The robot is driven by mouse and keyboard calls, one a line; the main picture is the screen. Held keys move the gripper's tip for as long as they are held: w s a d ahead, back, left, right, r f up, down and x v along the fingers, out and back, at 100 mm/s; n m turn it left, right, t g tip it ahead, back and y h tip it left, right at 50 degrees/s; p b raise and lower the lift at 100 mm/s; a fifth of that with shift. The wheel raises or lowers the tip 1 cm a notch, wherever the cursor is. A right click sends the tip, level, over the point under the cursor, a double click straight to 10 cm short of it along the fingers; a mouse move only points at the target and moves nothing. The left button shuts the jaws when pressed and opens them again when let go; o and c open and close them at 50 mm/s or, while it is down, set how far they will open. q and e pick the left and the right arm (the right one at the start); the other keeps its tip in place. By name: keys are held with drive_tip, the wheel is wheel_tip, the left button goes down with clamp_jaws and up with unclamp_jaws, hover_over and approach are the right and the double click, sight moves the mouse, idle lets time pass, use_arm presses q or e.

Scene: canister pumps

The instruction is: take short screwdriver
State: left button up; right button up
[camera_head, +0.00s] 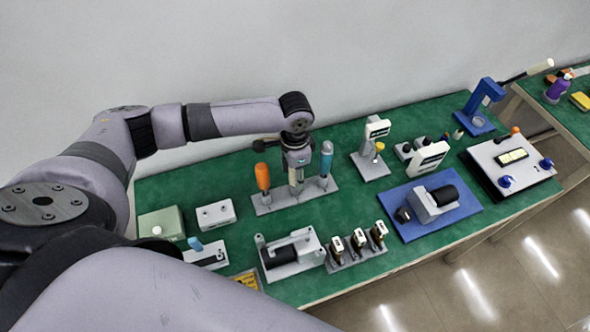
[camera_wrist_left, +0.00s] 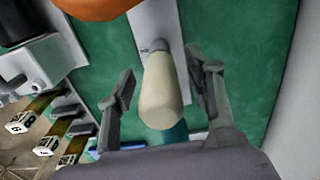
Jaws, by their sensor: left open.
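A light grey rack (camera_head: 325,190) on the green bench holds upright tools: an orange-handled one (camera_head: 262,177) at left, a cream-handled one (camera_head: 294,178) in the middle and a blue-handled one (camera_head: 326,158) at right. Which is the short screwdriver is not marked; the cream one looks the shortest. My left gripper (camera_head: 297,168) points down over the rack's middle. In the left wrist view the cream handle (camera_wrist_left: 161,92) stands between the open fingers (camera_wrist_left: 164,84), with a gap on each side. An orange handle (camera_wrist_left: 97,8) shows at the top edge. My right gripper is out of view.
The orange and blue handles stand close on both sides of my gripper. The wall (camera_head: 330,60) is close behind the bench.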

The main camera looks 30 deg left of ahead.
use_arm(q)
drive_tip(key=shift+f, duration=0.95)
drive_tip(key=shift+c, duration=0.2)
clamp_jaws()
